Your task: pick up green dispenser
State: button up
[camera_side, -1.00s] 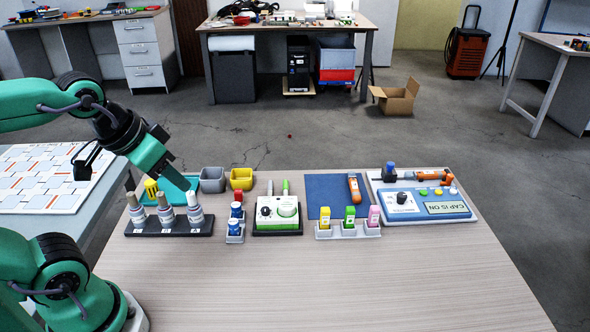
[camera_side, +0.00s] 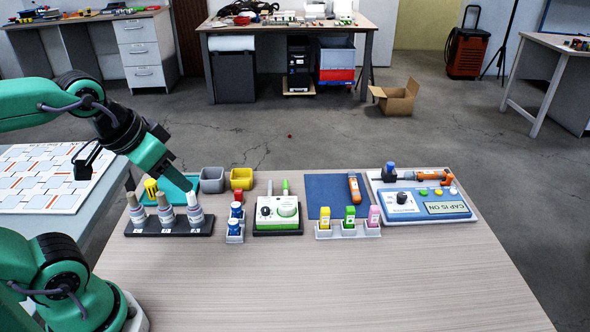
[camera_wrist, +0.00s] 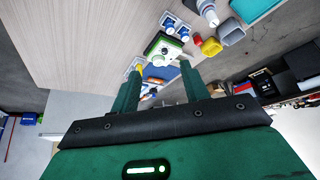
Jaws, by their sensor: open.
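The green dispenser (camera_side: 350,213) stands upright in the middle slot of a small white holder (camera_side: 324,233), between a yellow dispenser (camera_side: 325,214) and a pink one (camera_side: 373,212). My gripper (camera_side: 180,180) is far to its left in the side view, above the teal tray and the rack of bottles. In the wrist view my gripper (camera_wrist: 160,70) has its two fingers apart with nothing held between them. The yellow dispenser shows by the left fingertip there (camera_wrist: 138,66); I cannot make out the green one in that view.
Between my gripper and the holder stand a bottle rack (camera_side: 153,228), blue-capped bottles (camera_side: 236,222) and a green-and-white device (camera_side: 278,213). The front of the table (camera_side: 330,285) is clear.

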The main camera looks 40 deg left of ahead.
jog(key=w+d+r+n+g, duration=0.1)
jog(key=w+d+r+n, duration=0.15)
jog(key=w, duration=0.65)
jog(key=n+g, duration=0.4)
jog(key=n, duration=0.2)
send_over(351, 208)
jog(key=f, duration=1.6)
jog(key=shift+s+a, duration=0.2)
jog(key=shift+s, duration=0.05)
jog(key=shift+w+d+f+n+g, duration=0.2)
jog(key=shift+d+f+n+g, duration=0.05)
jog(key=shift+f+g, duration=0.1)
jog(key=shift+f, duration=1.3)
jog(key=shift+f, duration=0.1)
jog(key=shift+f, duration=2.5)
